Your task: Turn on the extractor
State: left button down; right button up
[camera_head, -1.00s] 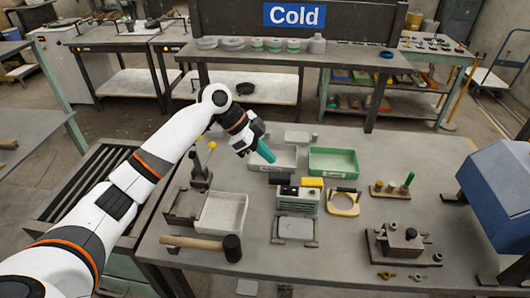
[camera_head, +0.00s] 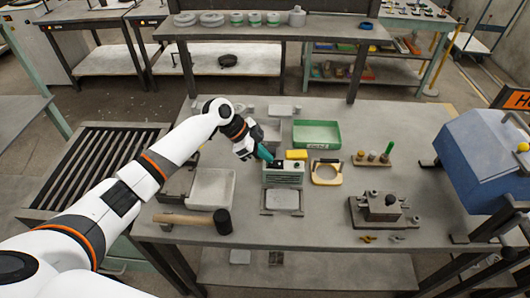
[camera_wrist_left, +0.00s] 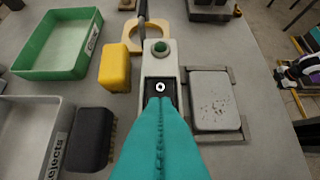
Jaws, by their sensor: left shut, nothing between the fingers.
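The extractor appears to be the small pale green vented box (camera_head: 284,178) on the table. In the left wrist view its top (camera_wrist_left: 158,68) carries a green round button (camera_wrist_left: 159,47) and a black patch with a white ring (camera_wrist_left: 160,87). My left gripper (camera_head: 266,155) is shut and empty, with its teal fingers pointing down at the left end of the box. In the left wrist view the fingertips (camera_wrist_left: 160,102) are right by the black patch and cover part of the box. I cannot tell if they touch it.
A yellow block (camera_head: 297,155) and a black block (camera_wrist_left: 91,138) lie beside the box. A green tray (camera_head: 317,134), a yellow-framed ring (camera_head: 326,173), a grey plate (camera_head: 283,200) and a mallet (camera_head: 222,222) are around it. A blue machine (camera_head: 480,160) stands at right.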

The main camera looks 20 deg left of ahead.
pick_arm(q)
jog(key=shift+s+a+f+b, duration=0.1)
jog(key=shift+a+f+b, duration=0.05)
jog(key=shift+f+b, duration=0.35)
jog(key=shift+r+p, duration=0.45)
jog(key=shift+r, duration=0.05)
jog(key=shift+r+p, duration=0.3)
jog(key=shift+r, duration=0.15)
pick_arm(e)
jog(key=shift+s+a+r, duration=0.1)
jog(key=shift+a+r, duration=0.15)
pick_arm(q)
jog(key=shift+r, duration=0.1)
pick_arm(e)
jog(key=shift+r, duration=0.1)
